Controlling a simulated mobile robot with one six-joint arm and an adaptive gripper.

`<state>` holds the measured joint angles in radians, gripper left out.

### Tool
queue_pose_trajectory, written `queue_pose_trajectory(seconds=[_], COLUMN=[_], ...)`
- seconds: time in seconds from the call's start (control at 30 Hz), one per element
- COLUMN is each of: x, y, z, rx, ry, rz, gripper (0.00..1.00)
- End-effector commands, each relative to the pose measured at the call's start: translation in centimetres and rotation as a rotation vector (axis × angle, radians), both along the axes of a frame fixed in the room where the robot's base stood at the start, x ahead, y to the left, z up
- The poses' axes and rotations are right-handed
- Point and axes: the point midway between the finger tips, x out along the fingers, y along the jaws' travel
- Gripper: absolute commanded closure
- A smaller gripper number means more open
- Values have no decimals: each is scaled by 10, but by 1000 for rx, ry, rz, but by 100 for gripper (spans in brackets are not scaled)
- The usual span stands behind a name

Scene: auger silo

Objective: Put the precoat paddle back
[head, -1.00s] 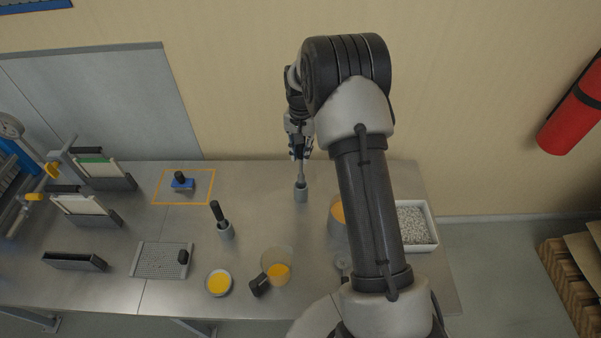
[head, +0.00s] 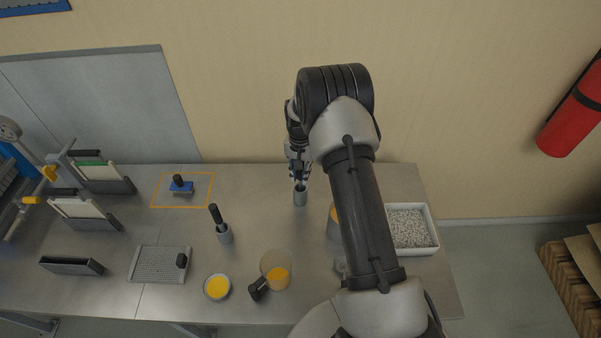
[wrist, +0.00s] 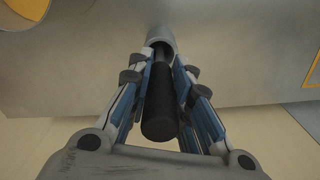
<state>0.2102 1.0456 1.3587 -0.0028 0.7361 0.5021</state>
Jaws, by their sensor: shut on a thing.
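My gripper (head: 299,180) is shut on the black handle of the precoat paddle (wrist: 160,105), seen between the fingers in the wrist view. The gripper also shows in the wrist view (wrist: 159,68). The handle lines up with a grey cylindrical holder (head: 300,198) on the bench, right below the fingertips. The holder also shows in the wrist view (wrist: 162,40), where the handle's far end meets its mouth. The paddle's lower part is hidden inside the holder; whether it rests on the bottom cannot be told.
A second grey holder with a black-handled tool (head: 220,224) stands to the left. A white tray of pale granules (head: 435,232) is at right. Bench around the holder is clear.

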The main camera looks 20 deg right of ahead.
Motion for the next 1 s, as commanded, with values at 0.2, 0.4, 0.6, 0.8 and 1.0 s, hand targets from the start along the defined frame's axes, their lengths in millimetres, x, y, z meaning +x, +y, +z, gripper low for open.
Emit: queue_pose_trajectory(seconds=[0.2,0.4,0.6,0.8,1.0], x=[0,0,0,0,1], y=[0,0,0,0,0], z=[-3,-3,-3,6,45], rx=[1,1,1,0,0], ry=[1,1,1,-1,-4], rz=[0,0,0,0,0], gripper=[72,60,60,60,60])
